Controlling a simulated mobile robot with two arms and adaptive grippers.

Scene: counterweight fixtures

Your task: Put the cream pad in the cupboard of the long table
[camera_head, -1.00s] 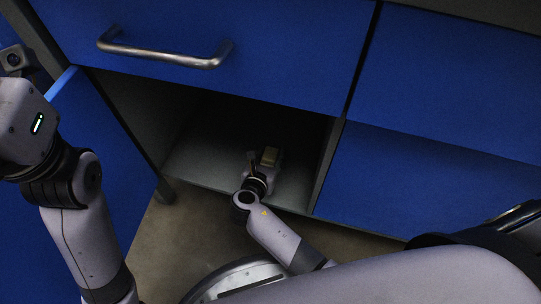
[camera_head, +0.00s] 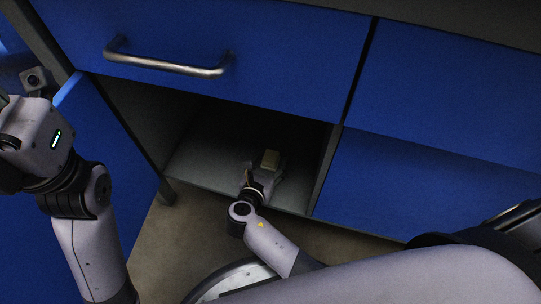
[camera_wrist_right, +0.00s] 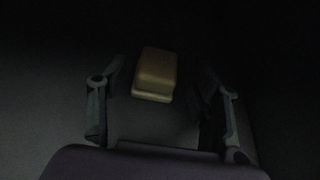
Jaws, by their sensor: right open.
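The cream pad (camera_head: 270,160) is a small block on the floor of the open cupboard (camera_head: 205,158) in the head view. It also shows in the right wrist view (camera_wrist_right: 155,75), lying between and ahead of my spread fingers. My right gripper (camera_head: 263,176) is inside the cupboard, just in front of the pad, open and with clear gaps to both fingers in the wrist view. My left arm's end (camera_head: 30,135) is by the open door at the left; its fingers are cut off or hidden.
The blue cupboard door (camera_head: 105,170) stands open at the left. A blue drawer front with a metal handle (camera_head: 165,65) is above the opening. Closed blue panels (camera_head: 430,180) lie to the right. The cupboard floor around the pad is clear but dark.

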